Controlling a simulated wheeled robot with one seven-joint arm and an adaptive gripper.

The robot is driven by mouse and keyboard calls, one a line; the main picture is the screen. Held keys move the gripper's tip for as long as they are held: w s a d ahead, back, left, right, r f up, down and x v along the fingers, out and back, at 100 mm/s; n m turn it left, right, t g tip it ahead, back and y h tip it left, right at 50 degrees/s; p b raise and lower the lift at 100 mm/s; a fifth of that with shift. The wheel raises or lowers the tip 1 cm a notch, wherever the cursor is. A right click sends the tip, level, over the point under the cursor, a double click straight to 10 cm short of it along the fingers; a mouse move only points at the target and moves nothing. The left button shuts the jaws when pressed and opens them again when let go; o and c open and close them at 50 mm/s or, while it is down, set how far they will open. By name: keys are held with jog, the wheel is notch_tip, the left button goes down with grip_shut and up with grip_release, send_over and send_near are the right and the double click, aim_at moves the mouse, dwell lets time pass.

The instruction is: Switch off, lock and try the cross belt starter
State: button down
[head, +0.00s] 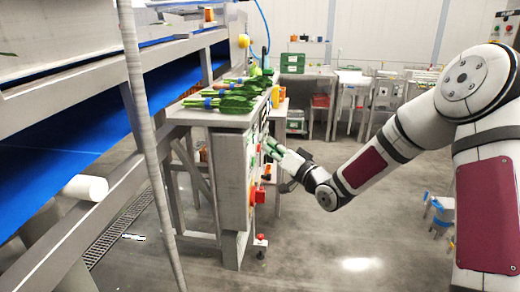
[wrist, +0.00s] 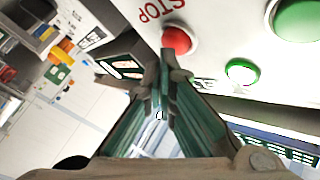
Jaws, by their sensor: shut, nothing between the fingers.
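My gripper (head: 268,149) is shut and empty, at the control panel (head: 233,190) on the end of the steel table in the head view. In the wrist view the green-padded fingers (wrist: 166,62) come together just below a red button (wrist: 177,40) beside the word STOP. A fingertip overlaps the button's lower edge; I cannot tell whether it touches. A large green button (wrist: 298,20) and a smaller green one or lamp (wrist: 242,71) are to the right. In the head view a red switch (head: 257,194) sits lower on the panel. No starter name is readable.
Bunches of greens (head: 232,104) lie on the table above the panel. A blue belt (head: 70,130) runs along the left, behind a slanting grey post (head: 150,150). Benches with crates (head: 292,62) stand at the back. The floor (head: 350,235) in front is clear.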

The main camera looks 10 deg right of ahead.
jog(key=shift+w+a, duration=0.15)
jog(key=shift+a, duration=0.3)
dwell(0.3)
jog(key=shift+d, duration=0.15)
jog(key=shift+s+d, duration=0.3)
jog(key=shift+d, duration=0.4)
jog(key=shift+d, duration=0.15)
jog(key=shift+s+d+p, duration=0.25)
jog(key=shift+d, duration=0.5)
jog(key=shift+s+d+p, duration=0.2)
jog(key=shift+s+d, duration=0.05)
jog(key=shift+d, duration=0.5)
jog(key=shift+s+d+p, duration=0.25)
jog(key=shift+d, duration=0.5)
